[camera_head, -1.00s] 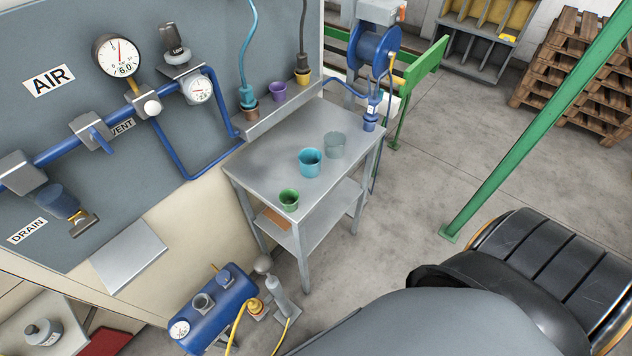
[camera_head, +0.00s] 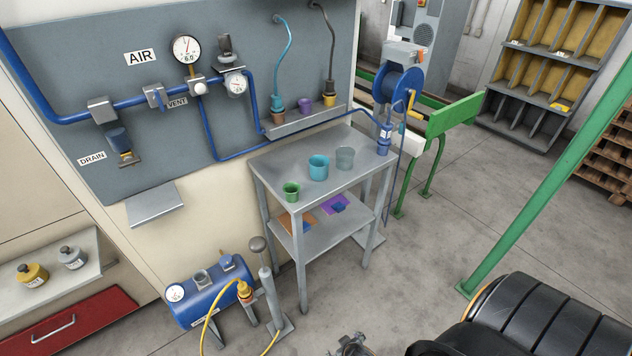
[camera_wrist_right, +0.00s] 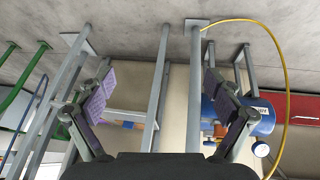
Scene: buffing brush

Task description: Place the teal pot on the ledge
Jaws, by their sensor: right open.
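The teal pot (camera_head: 319,167) stands upright on the top of the grey metal table (camera_head: 278,165), between a green pot (camera_head: 291,193) and a translucent grey pot (camera_head: 345,158). The ledge (camera_head: 320,124) is a narrow grey shelf on the panel behind the table. Brown (camera_head: 278,117), purple (camera_head: 305,105) and yellow (camera_head: 329,99) pots stand on it. My right gripper (camera_wrist_right: 158,100) is open and empty in the right wrist view, its two padded fingers wide apart. The teal pot is not discernible in that view. My left gripper is not in view.
A blue tank (camera_head: 208,293) with a yellow hose and a hand pump (camera_head: 267,285) stand on the floor left of the table. A blue reel (camera_head: 398,90) stands behind its right corner. A green post (camera_head: 540,170) rises at right.

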